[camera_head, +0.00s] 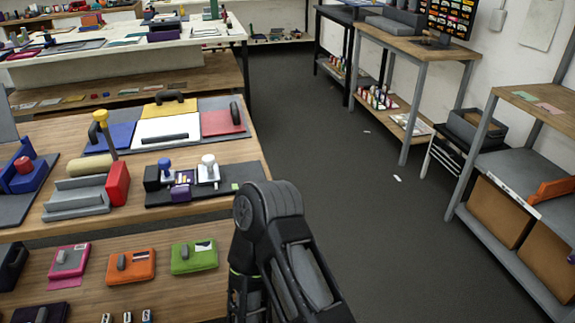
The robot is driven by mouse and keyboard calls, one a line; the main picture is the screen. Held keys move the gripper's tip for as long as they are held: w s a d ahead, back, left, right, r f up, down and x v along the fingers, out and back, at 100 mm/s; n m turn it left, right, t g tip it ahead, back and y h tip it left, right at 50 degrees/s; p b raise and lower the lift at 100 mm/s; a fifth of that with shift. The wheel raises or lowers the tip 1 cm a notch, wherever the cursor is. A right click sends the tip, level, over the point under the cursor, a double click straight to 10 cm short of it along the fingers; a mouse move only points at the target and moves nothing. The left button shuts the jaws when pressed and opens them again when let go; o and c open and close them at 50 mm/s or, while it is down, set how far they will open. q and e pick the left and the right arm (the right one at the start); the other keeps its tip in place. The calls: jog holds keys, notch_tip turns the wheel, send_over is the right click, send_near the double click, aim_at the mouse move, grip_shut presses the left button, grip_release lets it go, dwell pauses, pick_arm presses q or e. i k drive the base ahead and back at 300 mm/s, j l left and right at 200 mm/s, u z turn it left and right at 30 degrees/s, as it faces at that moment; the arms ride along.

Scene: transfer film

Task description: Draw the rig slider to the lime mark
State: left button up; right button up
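A dark base plate (225,190) lies near the right edge of the wooden table. On it are a blue-knobbed piece (165,166), a purple block (180,192) and a white plate with a white knob (208,168). A small green mark (235,186) shows on the plate to their right. I cannot tell which piece is the rig slider. No fingertips of either gripper are in view.
Coloured pads with handles (165,130) lie behind. Green (194,257) and orange (131,267) cases sit on the lower shelf. The grey floor to the right is mostly clear.

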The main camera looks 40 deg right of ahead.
aim_at(208, 174)
jog(key=z, duration=0.95)
